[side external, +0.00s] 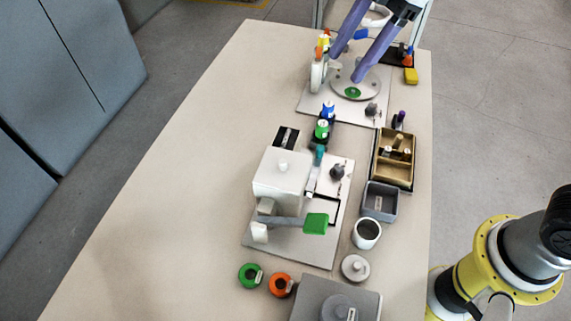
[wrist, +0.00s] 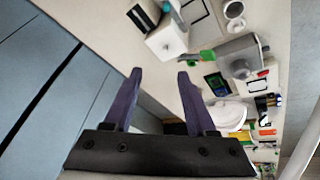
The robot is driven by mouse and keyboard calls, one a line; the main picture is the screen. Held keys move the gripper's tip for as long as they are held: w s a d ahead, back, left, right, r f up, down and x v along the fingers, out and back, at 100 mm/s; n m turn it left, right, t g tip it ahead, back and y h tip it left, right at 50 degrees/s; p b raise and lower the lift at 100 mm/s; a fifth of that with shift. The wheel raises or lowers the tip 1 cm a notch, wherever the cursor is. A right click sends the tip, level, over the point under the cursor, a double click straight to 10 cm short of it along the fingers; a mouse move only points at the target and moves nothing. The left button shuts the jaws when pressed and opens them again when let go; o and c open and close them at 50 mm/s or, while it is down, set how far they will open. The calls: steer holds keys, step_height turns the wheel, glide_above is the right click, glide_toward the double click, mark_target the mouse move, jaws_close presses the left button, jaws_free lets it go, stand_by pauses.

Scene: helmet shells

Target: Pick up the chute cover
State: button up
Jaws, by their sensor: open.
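No part is clearly marked as the chute cover. The likeliest is the white box-shaped cover (side external: 281,182) with a small knob on top, on a grey baseplate (side external: 290,246) mid-table. It also shows at the top of the wrist view (wrist: 166,42). A green block (side external: 317,223) on a grey bar sits at its front. My gripper (side external: 346,66) has long purple fingers, apart and empty. It hangs over the far end of the table, well away from the white box. In the wrist view my gripper (wrist: 159,76) shows nothing between its fingertips.
A round plate with a green centre (side external: 353,92) stands by my fingers. A wooden tray (side external: 411,162), grey bin (side external: 380,202) and white cup (side external: 366,234) line the right. Green (side external: 249,275) and orange (side external: 280,285) rings lie in front. The table's left side is clear.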

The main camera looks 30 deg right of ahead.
steer(key=g, duration=0.1)
glide_toward(284, 161)
steer(key=shift+a+f+n+g, duration=0.25)
steer(key=shift+a+f, duration=0.1)
steer(key=shift+f, duration=0.2)
steer(key=shift+a+f+n+g, duration=0.25)
steer(key=shift+a+f, duration=0.1)
steer(key=shift+f, duration=0.2)
steer(key=shift+w+x, duration=0.2)
steer(key=shift+x, duration=1.45)
steer(key=shift+w+x, duration=0.2)
steer(key=shift+x, duration=1.4)
steer(key=shift+d+f, duration=0.1)
steer(key=shift+d, duration=0.05)
jaws_close()
